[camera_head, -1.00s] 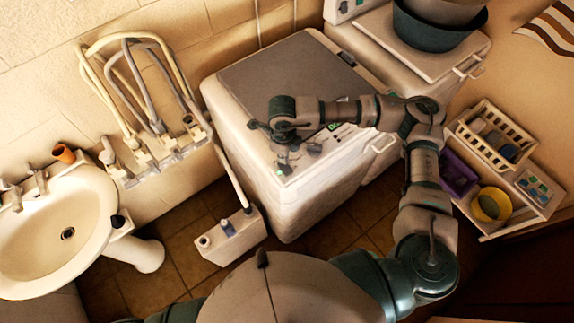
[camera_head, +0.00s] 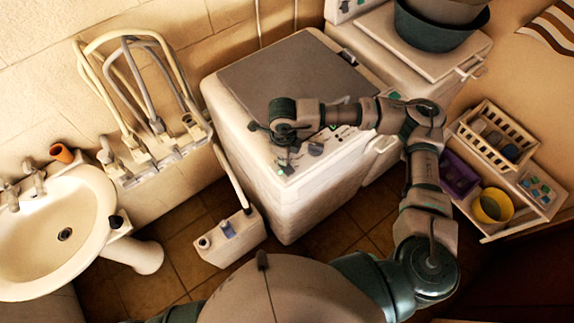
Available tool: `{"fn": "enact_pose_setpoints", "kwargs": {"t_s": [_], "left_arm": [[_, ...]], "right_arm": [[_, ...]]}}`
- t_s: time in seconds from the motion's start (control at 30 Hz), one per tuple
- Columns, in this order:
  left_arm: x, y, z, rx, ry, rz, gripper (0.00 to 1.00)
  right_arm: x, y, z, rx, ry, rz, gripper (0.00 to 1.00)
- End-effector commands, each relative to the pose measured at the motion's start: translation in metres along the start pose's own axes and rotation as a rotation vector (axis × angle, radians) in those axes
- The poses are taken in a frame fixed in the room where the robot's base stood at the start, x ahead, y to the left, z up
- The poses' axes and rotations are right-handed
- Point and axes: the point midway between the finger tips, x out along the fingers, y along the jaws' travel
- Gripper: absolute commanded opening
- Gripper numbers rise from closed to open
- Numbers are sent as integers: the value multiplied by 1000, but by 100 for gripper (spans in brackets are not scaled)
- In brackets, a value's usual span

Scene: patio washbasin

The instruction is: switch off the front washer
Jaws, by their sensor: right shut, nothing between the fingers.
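The front washer (camera_head: 290,205) is the white machine in the middle, with a grey lid (camera_head: 290,70) that is closed. Its control panel (camera_head: 300,160) runs along the near top edge, with a dark knob (camera_head: 316,149), green marks and small dark controls. My right gripper (camera_head: 278,138) is over the left part of this panel, shut and empty. My wrist and forearm cover part of the panel and lid edge. I cannot tell whether the fingertips touch a control. My left gripper is not in view.
A second washer (camera_head: 415,50) stands behind, with a dark basin (camera_head: 440,28) on it. A sink (camera_head: 45,240) and hose rack (camera_head: 155,160) are at left. A white canister (camera_head: 230,238) stands by the washer. A shelf (camera_head: 510,180) with baskets is at right.

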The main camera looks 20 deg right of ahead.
Motion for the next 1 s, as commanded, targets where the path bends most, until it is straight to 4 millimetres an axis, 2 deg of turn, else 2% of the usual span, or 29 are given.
{"fn": "enact_pose_setpoints", "kwargs": {"t_s": [0.27, 0.43, 1.0], "left_arm": [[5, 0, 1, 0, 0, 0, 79], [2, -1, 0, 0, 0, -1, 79], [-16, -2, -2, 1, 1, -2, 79]], "right_arm": [[5, -1, -1, 0, -1, 1, 0], [1, -1, -1, 0, -1, 1, 0], [-48, -1, 0, 0, -2, 0, 0]]}}
